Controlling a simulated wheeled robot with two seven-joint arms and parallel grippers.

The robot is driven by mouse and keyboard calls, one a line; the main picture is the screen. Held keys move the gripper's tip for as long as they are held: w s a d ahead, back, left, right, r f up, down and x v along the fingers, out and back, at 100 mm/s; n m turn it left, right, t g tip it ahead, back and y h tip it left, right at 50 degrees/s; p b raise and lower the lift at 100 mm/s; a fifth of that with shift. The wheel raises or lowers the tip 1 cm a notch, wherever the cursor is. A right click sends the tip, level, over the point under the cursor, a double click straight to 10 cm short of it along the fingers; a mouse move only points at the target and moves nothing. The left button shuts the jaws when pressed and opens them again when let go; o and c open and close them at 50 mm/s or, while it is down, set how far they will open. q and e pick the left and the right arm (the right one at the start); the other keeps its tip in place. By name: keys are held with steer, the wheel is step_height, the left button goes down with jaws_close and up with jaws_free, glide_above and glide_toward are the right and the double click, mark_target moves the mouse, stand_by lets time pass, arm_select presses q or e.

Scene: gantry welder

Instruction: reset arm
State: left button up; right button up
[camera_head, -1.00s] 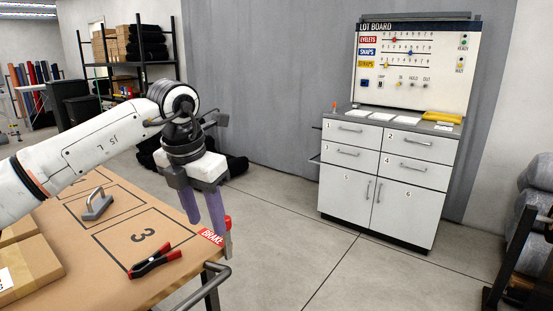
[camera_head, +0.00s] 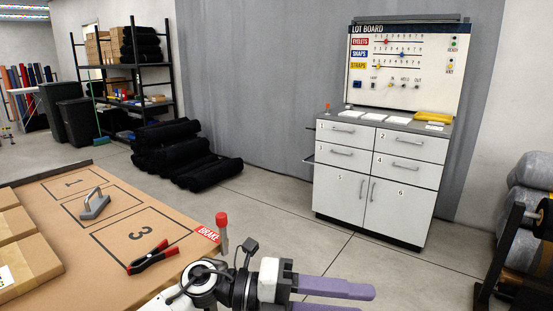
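My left gripper (camera_head: 350,299) is low in the middle of the head view, past the table's right edge. Its two purple fingers point right, with a gap between them and nothing held. The lower finger is partly cut off by the frame's bottom edge. The white and black wrist (camera_head: 240,286) comes up from the bottom, near the table corner and the red-knobbed brake lever (camera_head: 222,222). My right gripper is not in view.
The brown table (camera_head: 90,262) holds a red and black clamp (camera_head: 153,257), a grey handled block (camera_head: 95,204) and cardboard boxes (camera_head: 25,250). A lot board (camera_head: 408,70) stands above a white cabinet (camera_head: 380,175). Black rolls (camera_head: 185,150) lie on the floor. The floor between is clear.

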arm_select(q)
steer(key=w+a+f+n+t+y, duration=0.2)
steer(key=a+f+n+t+y, duration=0.2)
steer(key=a+f+n+t, duration=0.7)
steer(key=w+a+f+n+t+y, duration=0.1)
steer(key=a+f+n+t+y, duration=0.4)
steer(key=n, duration=1.2)
steer(key=s+a+f+n+g+y, duration=0.2)
steer(key=s+a+f, duration=0.4)
steer(key=s+f, duration=0.4)
steer(key=s+a+f+n+g+y, duration=0.3)
steer(key=s+a+f+n, duration=0.3)
steer(key=s+f, duration=0.4)
steer(key=shift+s+a+f+n+g+y, duration=0.15)
steer(key=shift+s+f+n+g+y, duration=0.15)
steer(key=shift+g, duration=0.3)
